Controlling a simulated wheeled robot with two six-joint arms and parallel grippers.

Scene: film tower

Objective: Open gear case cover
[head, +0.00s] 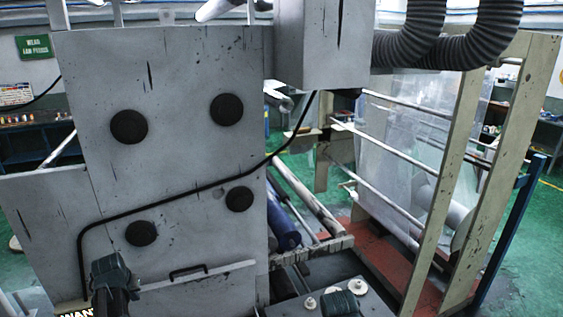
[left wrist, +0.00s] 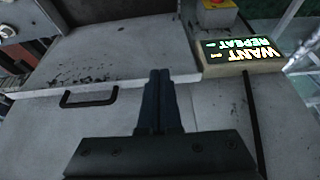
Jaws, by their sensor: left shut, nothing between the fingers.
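The gear case appears to be the large grey cabinet (head: 175,110) with scuffed panels and several black round caps. My left gripper (head: 112,285) is at the lower left in the head view, left of the handle. In the left wrist view its fingers (left wrist: 160,78) are together and empty in front of the grey panel. The cover looks closed.
A black cable (head: 165,197) runs across the cabinet face. A lit sign (left wrist: 240,56) and a red button (left wrist: 215,3) are right of my fingers in the wrist view. A roller frame (head: 440,180) stands at the right. Green floor (head: 525,255) shows beyond it.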

